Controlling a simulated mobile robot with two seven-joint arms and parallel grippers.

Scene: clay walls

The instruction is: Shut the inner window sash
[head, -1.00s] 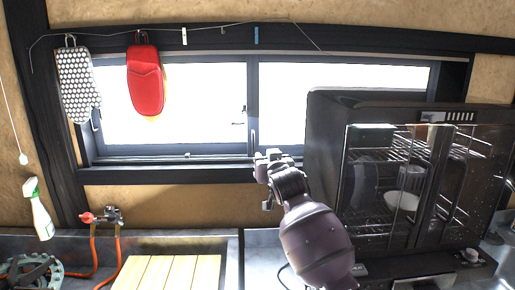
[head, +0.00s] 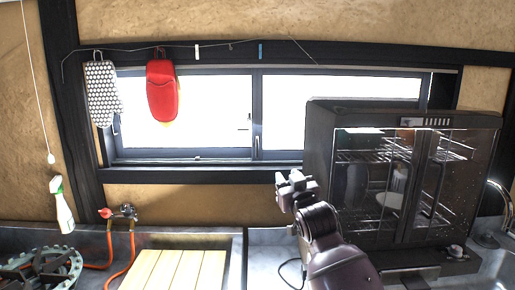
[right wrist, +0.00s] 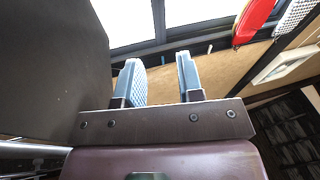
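The window has dark frames and bright panes, with a left sash (head: 205,154) and a right sash (head: 340,73) meeting at a dark upright (head: 257,115) near the middle. Small latch-like fittings show by that upright and at the left edge. I cannot tell for sure which sash is the inner one or whether a gap is open. My right gripper (head: 295,180) is below the window sill, right of the upright, apart from the sash. In the right wrist view its two fingers (right wrist: 160,82) stand apart with nothing between them; the window frame (right wrist: 180,42) is beyond. My left gripper is not in view.
A black glass-doored cabinet (head: 340,112) stands close to the right of my gripper and hides the window's lower right. A red mitt (head: 161,90) and a dotted mitt (head: 102,95) hang before the left side. A slatted board (head: 175,270) lies below.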

